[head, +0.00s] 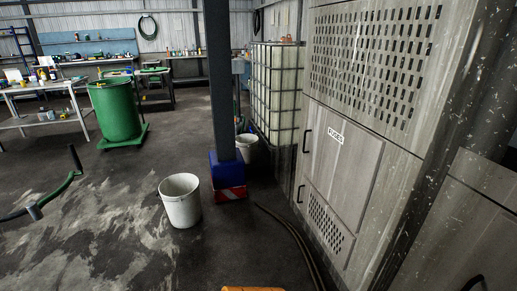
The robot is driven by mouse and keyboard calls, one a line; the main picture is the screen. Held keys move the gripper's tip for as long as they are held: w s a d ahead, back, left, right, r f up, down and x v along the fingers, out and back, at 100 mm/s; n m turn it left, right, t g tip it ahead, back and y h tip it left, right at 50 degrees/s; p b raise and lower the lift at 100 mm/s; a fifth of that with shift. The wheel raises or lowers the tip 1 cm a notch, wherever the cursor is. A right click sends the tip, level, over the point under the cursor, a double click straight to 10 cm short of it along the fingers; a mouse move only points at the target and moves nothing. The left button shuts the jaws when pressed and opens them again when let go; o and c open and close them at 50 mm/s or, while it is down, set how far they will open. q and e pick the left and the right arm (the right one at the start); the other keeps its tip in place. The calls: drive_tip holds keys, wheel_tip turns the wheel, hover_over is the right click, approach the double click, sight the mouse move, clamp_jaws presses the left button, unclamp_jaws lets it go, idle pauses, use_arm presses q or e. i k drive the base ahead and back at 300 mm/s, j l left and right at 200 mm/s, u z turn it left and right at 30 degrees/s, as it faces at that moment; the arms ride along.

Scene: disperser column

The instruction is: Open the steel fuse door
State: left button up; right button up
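The steel fuse door (350,165) is a grey, scuffed panel in the cabinet on the right of the head view. It carries a small white label reading FUSES (335,135) and a dark bar handle (306,140) on its left edge. The door looks closed, flush with the cabinet face. Below it is a vented panel (326,222) with its own dark handle (300,193). Neither of my grippers shows in the head view.
A white bucket (181,203) stands on the floor left of a dark post (219,80) with a blue and red-white base. Hoses (288,232) lie along the cabinet foot. A caged tank (276,95) stands behind. A green bar (55,195) shows at left. Open floor lies left of the bucket.

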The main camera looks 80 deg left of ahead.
sight(343, 159)
drive_tip(key=u, duration=2.05)
